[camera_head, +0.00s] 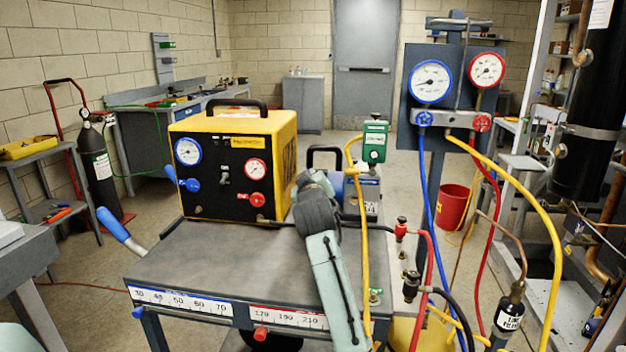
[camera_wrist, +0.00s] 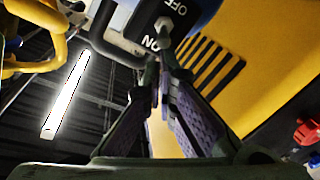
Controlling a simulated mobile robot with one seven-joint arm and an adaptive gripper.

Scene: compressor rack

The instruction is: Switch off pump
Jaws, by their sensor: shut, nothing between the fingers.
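The blue pump (camera_head: 368,190) with a dark handle stands on the cart behind my arm, right of the yellow machine. In the wrist view its blue body (camera_wrist: 207,12) shows at the top, with a black switch plate (camera_wrist: 143,22) lettered ON and OFF. A small pale toggle (camera_wrist: 163,23) sits between the letters; I cannot tell which way it is thrown. My gripper (camera_wrist: 160,68) is shut and empty, with its fingertips close to the ON end of the plate. I cannot tell whether they touch it. In the head view my gripper is mostly hidden by my arm.
The yellow machine (camera_head: 232,150) with gauges and a vented side stands close beside my gripper. Yellow hoses (camera_head: 362,240) hang near my arm on the right. A gauge manifold (camera_head: 450,118) stands at the right. The cart's front top (camera_head: 220,260) is clear.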

